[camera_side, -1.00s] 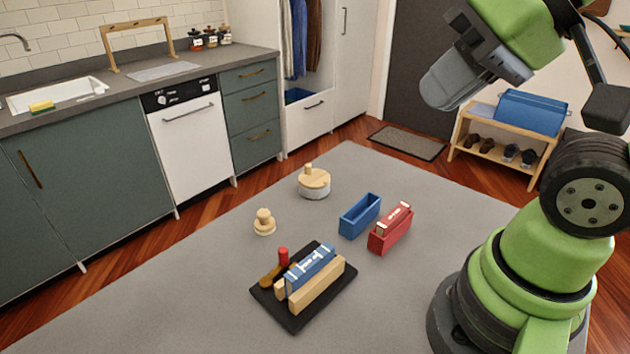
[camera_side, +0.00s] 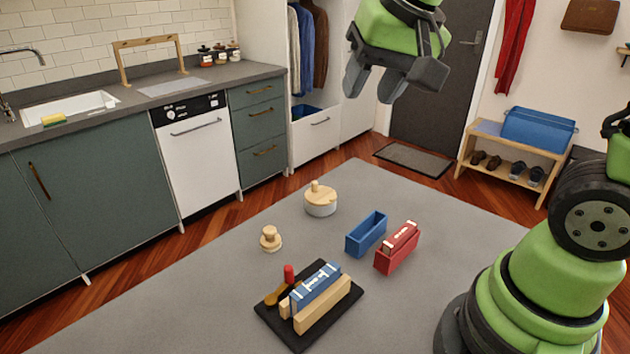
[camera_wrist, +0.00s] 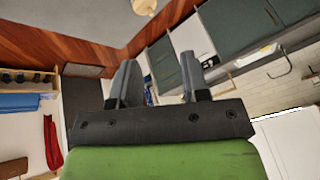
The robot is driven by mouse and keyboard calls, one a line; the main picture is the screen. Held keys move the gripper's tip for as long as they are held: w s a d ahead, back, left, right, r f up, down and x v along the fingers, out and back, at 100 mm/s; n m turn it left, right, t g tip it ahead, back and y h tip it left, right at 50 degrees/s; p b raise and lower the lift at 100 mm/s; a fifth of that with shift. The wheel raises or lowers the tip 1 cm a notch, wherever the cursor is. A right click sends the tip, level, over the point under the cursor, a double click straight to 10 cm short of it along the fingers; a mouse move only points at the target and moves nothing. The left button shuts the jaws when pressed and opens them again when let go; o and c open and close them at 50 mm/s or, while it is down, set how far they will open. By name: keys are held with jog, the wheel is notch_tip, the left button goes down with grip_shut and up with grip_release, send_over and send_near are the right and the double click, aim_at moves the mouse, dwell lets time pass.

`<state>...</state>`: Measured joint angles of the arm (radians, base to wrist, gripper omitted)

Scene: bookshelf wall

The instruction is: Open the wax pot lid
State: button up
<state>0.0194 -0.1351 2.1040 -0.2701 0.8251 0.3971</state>
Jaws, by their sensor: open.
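The wax pot (camera_side: 321,205) is a round pale grey pot standing on the grey mat toward the back. Its wooden lid (camera_side: 321,193) with a small knob sits on top. In the wrist view a round wooden thing (camera_wrist: 144,6), cut by the top edge, looks like this pot or its lid. My gripper (camera_side: 371,90) is open and empty, high above the mat, up and to the right of the pot and well apart from it. Its two fingers also show in the wrist view (camera_wrist: 160,82).
A small wooden knobbed piece (camera_side: 270,239) stands left of the pot. A blue open box (camera_side: 366,235) and a red box (camera_side: 397,248) stand to its right. A black tray (camera_side: 279,318) holds wooden blocks, a blue piece and a red-topped item in front. The mat around the pot is clear.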

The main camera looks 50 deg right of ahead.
jog(key=w+d+f+m+g+h, duration=0.2)
jog(key=w+d+f, duration=0.1)
jog(key=w+f, duration=0.5)
jog(key=m+h, duration=0.1)
send_near(314, 182)
jog(key=x, duration=0.9)
jog(key=shift+d, duration=0.1)
grip_shut()
